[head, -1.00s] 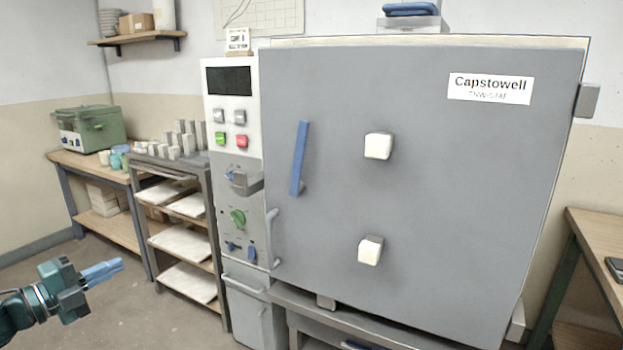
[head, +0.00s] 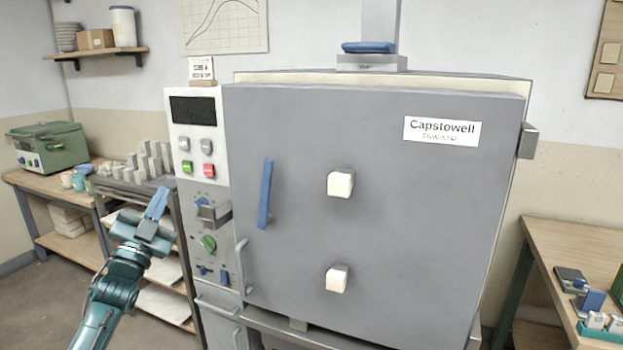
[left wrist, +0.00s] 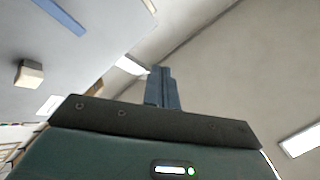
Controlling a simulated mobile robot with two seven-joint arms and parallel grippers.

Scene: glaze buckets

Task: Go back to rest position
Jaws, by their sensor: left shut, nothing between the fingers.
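My left gripper (head: 157,203) is in the head view at the left, in front of the shelf rack and left of the kiln's control panel. Its blue fingers point up and are closed together with nothing between them. In the left wrist view the same fingers (left wrist: 162,88) are together and empty, with ceiling and wall behind them. The gripper appears apart from the kiln. My right gripper is in neither view.
A large grey kiln (head: 390,240) with a shut door and blue handle (head: 265,194) fills the middle. Its control panel (head: 195,125) stands at its left. A wooden table (head: 570,245) holds small items at right. A green box (head: 48,146) sits on the left bench.

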